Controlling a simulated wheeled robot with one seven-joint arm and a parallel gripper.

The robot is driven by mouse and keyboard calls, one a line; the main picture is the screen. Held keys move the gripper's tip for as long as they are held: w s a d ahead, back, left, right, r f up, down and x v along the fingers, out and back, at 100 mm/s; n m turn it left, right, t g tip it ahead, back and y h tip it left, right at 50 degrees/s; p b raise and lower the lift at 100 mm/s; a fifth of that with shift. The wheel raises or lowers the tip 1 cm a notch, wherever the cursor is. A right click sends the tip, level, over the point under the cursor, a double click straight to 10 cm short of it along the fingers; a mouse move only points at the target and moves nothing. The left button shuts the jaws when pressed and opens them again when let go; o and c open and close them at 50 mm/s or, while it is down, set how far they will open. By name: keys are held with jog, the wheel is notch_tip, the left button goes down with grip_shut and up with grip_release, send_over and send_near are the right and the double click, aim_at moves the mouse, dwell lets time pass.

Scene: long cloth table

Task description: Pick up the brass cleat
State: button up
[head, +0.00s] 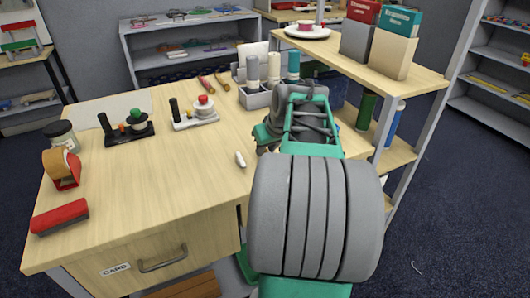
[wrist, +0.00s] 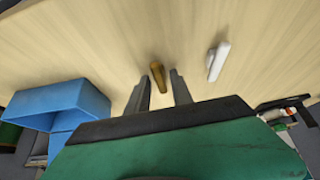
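The brass cleat (wrist: 157,78) is a small golden-brown piece on the wooden tabletop in the wrist view. It shows between and just ahead of the two grey fingertips of my gripper (wrist: 160,82). The fingers are apart, with a gap on both sides of the cleat, and they hold nothing. I cannot tell the height left between fingertips and table. In the head view my gripper (head: 268,136) is over the right part of the table, partly covered by my arm. The cleat is hidden there.
A white piece (wrist: 217,61) lies close to the right of the cleat; it also shows in the head view (head: 240,159). A blue bin (wrist: 68,103) is at left in the wrist view. A grey bottle caddy (head: 256,98) stands behind my gripper. The table's front middle is clear.

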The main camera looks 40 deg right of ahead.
grip_shut()
dwell(0.4)
